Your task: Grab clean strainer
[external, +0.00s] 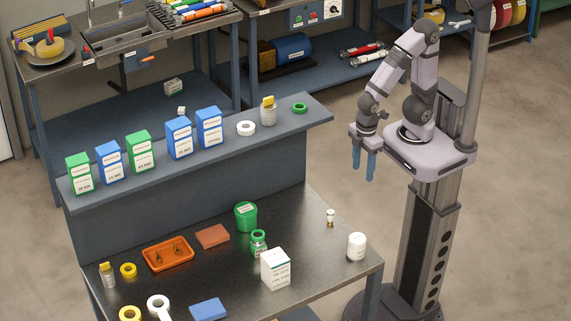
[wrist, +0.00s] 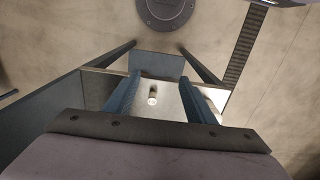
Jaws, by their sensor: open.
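Two mesh-like cylinders with yellow tops look like strainers. One (external: 268,115) stands upright on the raised shelf between a white ring and a green ring. The other (external: 108,277) stands at the left end of the lower tabletop. I cannot tell from this view which is clean. My gripper (external: 364,166) is open and empty, with its blue fingers pointing down, right of the bench and away from both cylinders. Its fingers also show in the wrist view (wrist: 159,82), where neither cylinder can be made out.
The raised shelf (external: 185,178) carries several green and blue boxes. The lower tabletop (external: 322,253) holds an orange tray (external: 167,267), a green pot (external: 246,216), a white box (external: 275,269), a white jar (external: 356,247) and tape rings. Floor is clear between bench and my base.

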